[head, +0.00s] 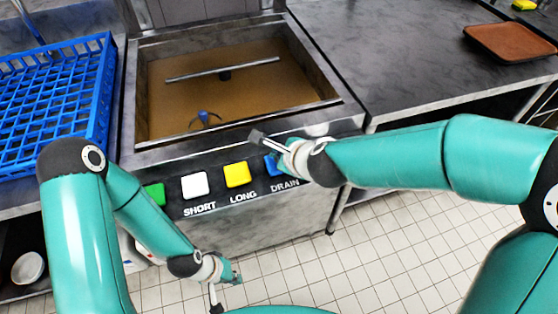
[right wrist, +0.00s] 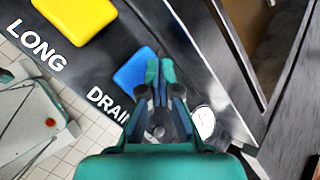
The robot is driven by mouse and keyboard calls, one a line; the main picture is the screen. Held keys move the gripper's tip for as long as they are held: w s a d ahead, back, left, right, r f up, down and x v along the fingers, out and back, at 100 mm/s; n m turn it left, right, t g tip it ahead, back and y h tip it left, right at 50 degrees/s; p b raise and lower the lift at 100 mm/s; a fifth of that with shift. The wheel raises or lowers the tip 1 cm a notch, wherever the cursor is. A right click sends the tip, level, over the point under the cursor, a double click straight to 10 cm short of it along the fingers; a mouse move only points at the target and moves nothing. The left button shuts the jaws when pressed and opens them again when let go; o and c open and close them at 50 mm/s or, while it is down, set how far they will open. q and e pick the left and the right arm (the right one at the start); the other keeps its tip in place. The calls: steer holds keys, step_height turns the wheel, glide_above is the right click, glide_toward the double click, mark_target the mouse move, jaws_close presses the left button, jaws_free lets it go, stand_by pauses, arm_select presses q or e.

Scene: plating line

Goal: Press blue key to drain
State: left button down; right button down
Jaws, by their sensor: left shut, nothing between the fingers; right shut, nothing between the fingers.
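The blue key (head: 270,168) sits at the right end of the front panel, above the word DRAIN. My right gripper (head: 281,160) is at this key and partly hides it. In the right wrist view the blue key (right wrist: 133,69) shows just left of the closed fingertips (right wrist: 160,70), which overlap its right edge. I cannot tell whether they touch it. My right gripper is shut and empty. My left gripper (head: 236,276) is shut and empty, low in front of the panel, away from the keys.
Left of the blue key are a yellow key (head: 237,174) marked LONG, a white key (head: 195,185) marked SHORT and a green key (head: 154,195). Behind them is a vat (head: 165,110) of brown liquid. A blue crate (head: 50,95) stands left, a brown tray (head: 510,45) right.

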steer(key=shift+f+b, duration=0.75)
steer(key=shift+f, duration=0.1)
stand_by(0.7)
steer(key=shift+r, duration=0.1)
steer(key=shift+r+p, duration=0.95)
steer(key=shift+p, duration=0.05)
steer(key=shift+r, duration=0.1)
step_height(320, 180, up, 5)
steer(key=p, duration=0.5)
stand_by(0.6)
steer(key=shift+s, duration=0.1)
